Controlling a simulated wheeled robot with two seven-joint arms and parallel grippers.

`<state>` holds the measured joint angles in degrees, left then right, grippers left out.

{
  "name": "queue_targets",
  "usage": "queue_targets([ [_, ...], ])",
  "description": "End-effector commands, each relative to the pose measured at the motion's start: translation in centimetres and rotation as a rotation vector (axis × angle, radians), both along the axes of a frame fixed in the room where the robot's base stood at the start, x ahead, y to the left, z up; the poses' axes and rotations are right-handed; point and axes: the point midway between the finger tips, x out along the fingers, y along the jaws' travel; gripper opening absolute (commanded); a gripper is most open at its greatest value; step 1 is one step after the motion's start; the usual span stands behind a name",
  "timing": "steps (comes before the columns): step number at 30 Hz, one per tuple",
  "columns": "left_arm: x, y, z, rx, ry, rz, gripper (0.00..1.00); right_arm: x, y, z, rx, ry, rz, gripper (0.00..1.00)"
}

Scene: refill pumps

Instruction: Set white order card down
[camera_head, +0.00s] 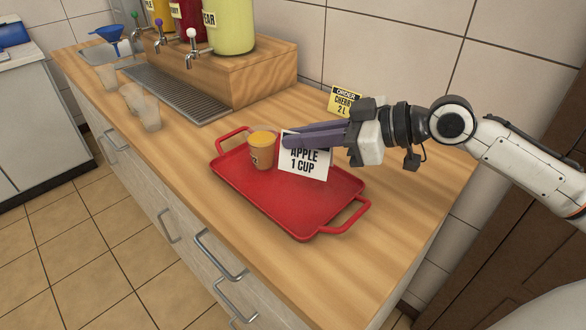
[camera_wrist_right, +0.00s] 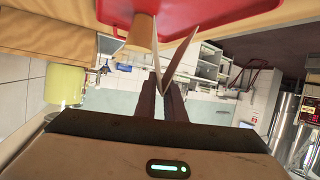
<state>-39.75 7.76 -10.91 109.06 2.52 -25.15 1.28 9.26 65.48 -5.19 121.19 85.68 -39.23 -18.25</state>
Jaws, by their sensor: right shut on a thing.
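The white order card (camera_head: 304,164) reads "APPLE 1 CUP" and stands over the red tray (camera_head: 299,217), close to the tray's back right part. My right gripper (camera_head: 288,138) is shut on its upper edge. I cannot tell whether the card's lower edge touches the tray. In the right wrist view the card (camera_wrist_right: 179,58) shows edge-on between the fingertips (camera_wrist_right: 164,82). My left gripper is not in view.
A yellow order card (camera_head: 344,101) reading "CHERRY 2 L" stands behind my right gripper. Juice dispensers with taps (camera_head: 192,52) stand on a wooden block at the back. Several clear cups (camera_head: 149,115) and a blue funnel (camera_head: 110,36) are at the left. The counter right of the tray is clear.

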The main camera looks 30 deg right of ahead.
Motion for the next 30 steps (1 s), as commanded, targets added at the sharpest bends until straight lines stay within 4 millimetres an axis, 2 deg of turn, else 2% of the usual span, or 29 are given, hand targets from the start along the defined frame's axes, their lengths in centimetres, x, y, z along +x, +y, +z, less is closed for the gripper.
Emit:
queue_targets([
  [1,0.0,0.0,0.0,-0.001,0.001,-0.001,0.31,0.0,0.0,-1.1,0.002,0.005,-0.001,0.00],
  [3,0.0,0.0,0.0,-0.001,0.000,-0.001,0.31,0.0,0.0,-2.1,0.000,0.002,-0.002,0.00],
  [8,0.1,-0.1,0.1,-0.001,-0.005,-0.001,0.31,0.0,0.0,-3.2,-0.001,-0.001,-0.001,0.00],
  [15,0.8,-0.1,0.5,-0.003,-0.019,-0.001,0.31,0.0,0.0,-6.4,0.001,0.001,-0.002,0.00],
  [26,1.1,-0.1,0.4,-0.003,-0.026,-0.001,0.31,0.0,0.0,-7.0,-0.002,-0.003,-0.001,0.00],
  [27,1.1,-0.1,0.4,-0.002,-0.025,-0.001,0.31,0.0,0.0,-6.9,-0.002,-0.003,-0.001,0.12],
  [30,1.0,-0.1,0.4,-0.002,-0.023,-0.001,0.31,0.0,0.0,-6.9,-0.002,-0.003,-0.001,0.28],
])
